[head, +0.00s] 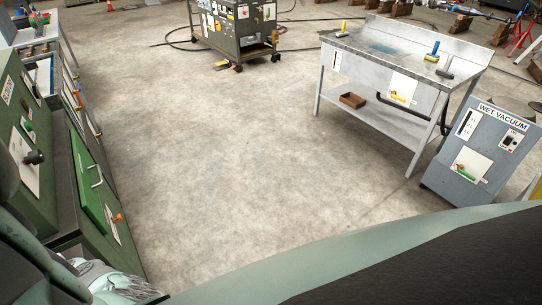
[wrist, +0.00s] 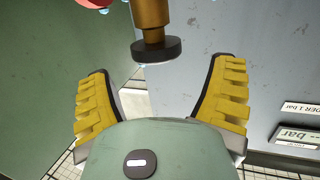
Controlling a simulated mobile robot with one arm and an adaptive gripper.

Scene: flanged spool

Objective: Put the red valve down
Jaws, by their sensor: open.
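In the wrist view, my gripper (wrist: 158,72) is open, with its yellow ribbed fingers spread wide and nothing between them. A brass-coloured stem (wrist: 152,14) with a dark round flange (wrist: 156,50) at its end comes in from the top edge. The flange is just beyond the gap between the fingertips and apart from both. A red part (wrist: 92,3), perhaps of the red valve, is cut off at the top edge left of the stem. I cannot tell how it joins the stem. No red valve can be made out for certain in the head view.
Green cabinets (head: 96,185) line the left side. A steel workbench (head: 385,115) with brushes and a grey wet vacuum (head: 470,165) stand at the right. A wheeled cart (head: 235,35) is at the back. The concrete floor between is clear.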

